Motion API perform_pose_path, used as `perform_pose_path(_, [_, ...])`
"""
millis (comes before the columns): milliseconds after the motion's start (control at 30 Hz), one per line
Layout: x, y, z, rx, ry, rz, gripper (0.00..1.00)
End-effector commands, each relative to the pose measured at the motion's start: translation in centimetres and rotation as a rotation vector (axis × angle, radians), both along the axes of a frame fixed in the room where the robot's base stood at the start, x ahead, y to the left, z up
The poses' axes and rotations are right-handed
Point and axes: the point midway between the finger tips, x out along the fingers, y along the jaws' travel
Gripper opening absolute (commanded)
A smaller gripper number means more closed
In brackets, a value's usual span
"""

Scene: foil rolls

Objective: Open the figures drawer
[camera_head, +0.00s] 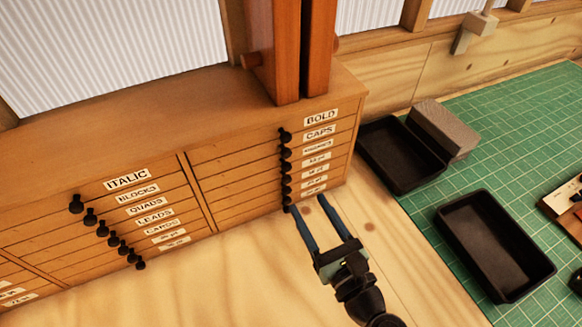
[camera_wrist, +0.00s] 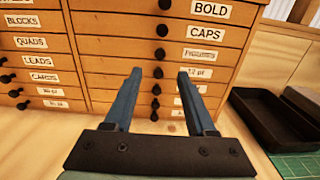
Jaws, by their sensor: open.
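The right column reads BOLD and CAPS at the top. The third drawer's label (camera_head: 318,146) is blurred but looks like FIGURES; it also shows in the wrist view (camera_wrist: 199,54). Its black knob (camera_head: 286,153) also shows in the wrist view (camera_wrist: 160,54). That drawer looks closed. My gripper (camera_head: 308,203) is open and empty, low in front of the right column. In the wrist view its blue fingers (camera_wrist: 160,72) point at the column, with lower knobs between them.
Two black trays (camera_head: 494,245) (camera_head: 400,155) and a grey block (camera_head: 443,130) lie to the right on a green mat (camera_head: 519,128). A reddish wooden post (camera_head: 290,50) stands on the cabinet top. The wooden bench before the drawers is mostly clear.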

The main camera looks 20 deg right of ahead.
Motion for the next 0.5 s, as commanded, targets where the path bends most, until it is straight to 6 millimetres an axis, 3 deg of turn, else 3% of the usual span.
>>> perform_pose_path(200, [4.9,0.2,0.4,-0.002,-0.002,0.003,0.56])
perform_pose_path(500, [8.6,0.3,0.1,-0.003,-0.001,0.001,0.56])
